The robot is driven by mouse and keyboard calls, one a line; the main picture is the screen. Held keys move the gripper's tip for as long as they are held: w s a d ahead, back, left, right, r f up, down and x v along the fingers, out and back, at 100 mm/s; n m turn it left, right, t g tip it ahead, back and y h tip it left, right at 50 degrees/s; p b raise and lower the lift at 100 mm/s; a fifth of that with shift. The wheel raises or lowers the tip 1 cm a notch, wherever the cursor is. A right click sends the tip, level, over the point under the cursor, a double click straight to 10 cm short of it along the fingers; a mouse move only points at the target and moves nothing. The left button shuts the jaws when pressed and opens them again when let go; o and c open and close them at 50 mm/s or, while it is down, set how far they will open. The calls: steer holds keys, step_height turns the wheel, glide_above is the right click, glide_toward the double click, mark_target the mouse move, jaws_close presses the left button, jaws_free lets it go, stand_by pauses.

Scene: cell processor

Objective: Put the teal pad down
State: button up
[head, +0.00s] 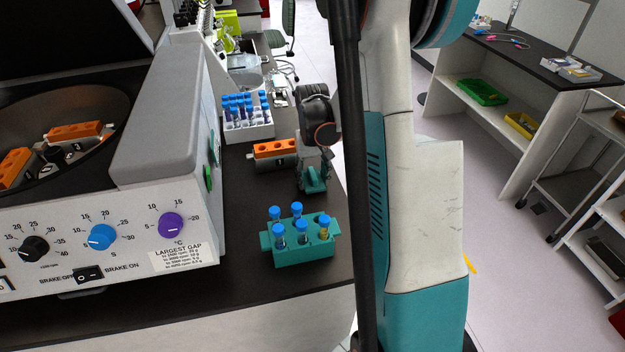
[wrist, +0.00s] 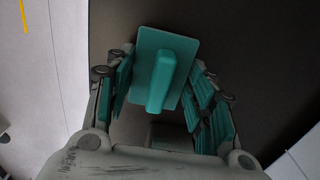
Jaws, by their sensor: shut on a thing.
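The teal pad (wrist: 184,48) is a flat rectangular plate with a raised bar-shaped grip, seen between my fingers in the wrist view. My gripper (wrist: 160,100) is shut on it, with teal-lined fingers on both sides. In the head view my gripper (head: 313,172) points down over the dark counter, right of the orange rack. Teal shows at its lower end, but pad and fingers are hard to tell apart there. I cannot tell whether the pad touches the counter.
A teal rack (head: 305,252) with blue-capped tubes stands in front of my gripper. An orange rack (head: 273,150) is close on its left, and a white tube rack (head: 247,120) is behind. The centrifuge (head: 110,190) fills the left. The counter's right edge is near.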

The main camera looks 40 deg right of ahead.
mark_target(313, 173)
steer(key=shift+f, duration=0.3)
steer(key=shift+s+f+b, duration=0.15)
steer(key=shift+f+b, duration=0.2)
steer(key=shift+f, duration=0.05)
steer(key=o, duration=1.1)
steer(key=shift+f, duration=0.1)
steer(key=shift+r, duration=0.2)
step_height(313, 173, up, 13)
steer(key=p, duration=0.4)
steer(key=shift+f, duration=0.2)
